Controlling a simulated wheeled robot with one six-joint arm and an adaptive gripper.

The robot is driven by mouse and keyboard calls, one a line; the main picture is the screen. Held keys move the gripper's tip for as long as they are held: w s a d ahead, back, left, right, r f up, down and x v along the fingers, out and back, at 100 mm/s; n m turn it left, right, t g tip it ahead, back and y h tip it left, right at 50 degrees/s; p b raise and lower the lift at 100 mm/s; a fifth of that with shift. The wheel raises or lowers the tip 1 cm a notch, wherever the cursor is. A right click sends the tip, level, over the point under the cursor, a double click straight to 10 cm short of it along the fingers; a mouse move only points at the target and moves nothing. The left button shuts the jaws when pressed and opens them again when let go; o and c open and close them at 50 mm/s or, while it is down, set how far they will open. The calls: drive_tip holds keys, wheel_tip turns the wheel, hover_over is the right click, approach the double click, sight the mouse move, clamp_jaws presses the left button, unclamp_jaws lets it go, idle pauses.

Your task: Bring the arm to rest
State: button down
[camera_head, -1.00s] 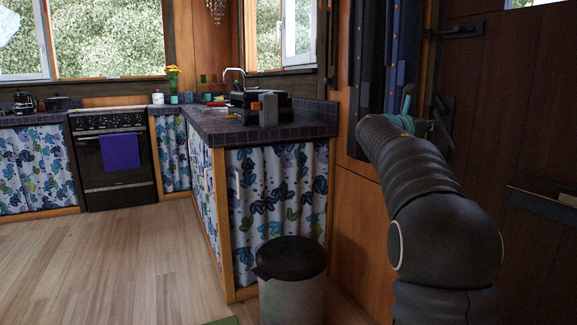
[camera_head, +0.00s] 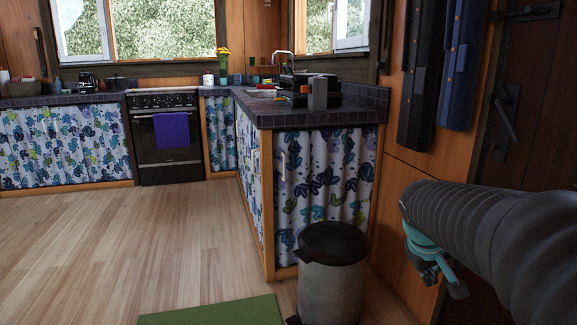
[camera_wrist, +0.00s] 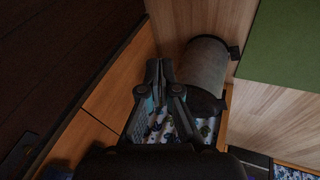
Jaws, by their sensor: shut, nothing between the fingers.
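My dark, ribbed arm reaches in from the right edge of the head view. My gripper (camera_head: 445,283), with a teal part at its base, hangs low at the arm's end, to the right of the trash bin and in front of the wooden wall panel. In the wrist view my gripper (camera_wrist: 159,72) has its two fingertips close together. It is shut and holds nothing.
A metal trash bin (camera_head: 331,275) with a black lid stands by the counter end, close to my gripper; the wrist view shows it too (camera_wrist: 206,70). A green mat (camera_head: 213,312) lies in front. Dark garments (camera_head: 440,75) hang beside the door (camera_head: 535,110). The floor at left is clear.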

drive_tip(key=s+a+f+m+t+y, duration=0.1)
drive_tip(key=s+a+y, duration=0.3)
drive_tip(key=s+a, duration=0.9)
drive_tip(key=s+f+t, duration=0.1)
drive_tip(key=s, duration=0.2)
drive_tip(key=shift+s+f+m, duration=0.2)
drive_tip(key=shift+s+m, duration=0.1)
drive_tip(key=shift+m, duration=0.1)
drive_tip(key=shift+s+r, duration=0.45)
drive_tip(key=shift+s, duration=0.2)
